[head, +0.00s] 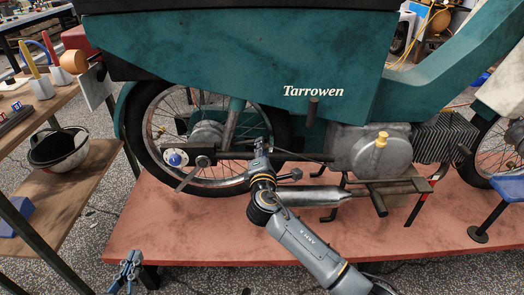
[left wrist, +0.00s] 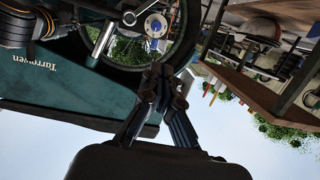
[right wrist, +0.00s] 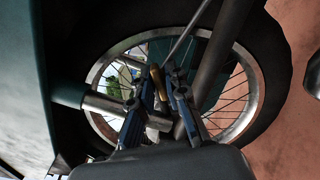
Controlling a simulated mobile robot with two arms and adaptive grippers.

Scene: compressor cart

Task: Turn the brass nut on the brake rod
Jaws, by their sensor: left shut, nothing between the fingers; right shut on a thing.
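The brass nut (right wrist: 156,80) shows as a small gold piece between the fingertips of my right gripper (right wrist: 162,84) in the right wrist view. The thin brake rod (right wrist: 183,35) runs up and right from there, in front of the spoked wheel. My right gripper is shut on the nut; in the head view the gripper (head: 259,150) hides it, low beside the rear wheel (head: 150,150). My left gripper (head: 130,266) is low at the bottom left in the head view, away from the motorcycle. Its fingers also show closed together, empty, in the left wrist view (left wrist: 160,78).
The teal motorcycle (head: 230,70) stands on a red platform (head: 150,225). The silver exhaust (head: 315,197) and footpeg parts are close to my right arm. A wooden workbench (head: 75,182) with a helmet (head: 58,150) is at the left. Grey floor lies between.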

